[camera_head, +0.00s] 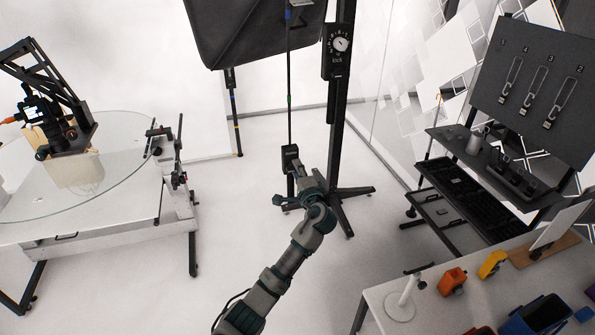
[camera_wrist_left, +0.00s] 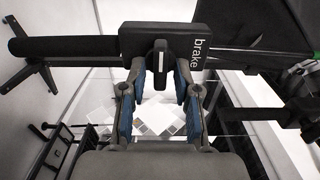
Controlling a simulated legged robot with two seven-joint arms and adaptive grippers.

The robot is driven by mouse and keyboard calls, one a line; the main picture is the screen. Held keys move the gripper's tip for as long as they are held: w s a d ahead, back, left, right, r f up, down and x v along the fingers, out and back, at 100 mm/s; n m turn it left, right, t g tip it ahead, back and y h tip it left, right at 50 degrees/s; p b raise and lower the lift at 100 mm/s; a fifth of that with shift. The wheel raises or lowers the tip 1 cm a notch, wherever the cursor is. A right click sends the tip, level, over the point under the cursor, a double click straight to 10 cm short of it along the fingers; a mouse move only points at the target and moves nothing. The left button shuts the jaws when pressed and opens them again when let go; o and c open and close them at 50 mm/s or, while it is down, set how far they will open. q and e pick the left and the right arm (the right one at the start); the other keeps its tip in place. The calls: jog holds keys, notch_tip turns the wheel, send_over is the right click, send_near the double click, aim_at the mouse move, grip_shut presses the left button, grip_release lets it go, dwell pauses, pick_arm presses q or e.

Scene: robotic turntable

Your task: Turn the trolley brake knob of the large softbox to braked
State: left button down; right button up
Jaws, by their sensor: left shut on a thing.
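The large softbox (camera_head: 255,30) is the black panel at the top of the head view, carried on a dark stand. A black box (camera_head: 290,153) sits low on its thin pole. In the left wrist view this box (camera_wrist_left: 190,40) bears the word "brake". A small knob (camera_wrist_left: 160,58) with a pale stripe, upright in the picture, is on its face. My left gripper (camera_head: 289,187) is at the box. In the wrist view its blue-padded fingers (camera_wrist_left: 161,88) are shut on the knob from both sides. The knob's markings cannot be read. My right gripper is out of view.
The stand's legs (camera_head: 350,190) spread on the floor. A glass turntable (camera_head: 120,185) stands at left. A rack (camera_head: 470,180) and white table (camera_head: 385,315) are at right.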

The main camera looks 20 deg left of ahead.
pick_arm(q)
jog(key=shift+d+f, duration=0.1)
jog(key=shift+f, duration=0.2)
jog(key=c, duration=1.2)
grip_release()
jog(key=shift+d+r, duration=0.1)
jog(key=shift+r, duration=0.05)
jog(key=v, duration=1.2)
jog(key=shift+w+d, duration=0.1)
jog(key=shift+w, duration=0.05)
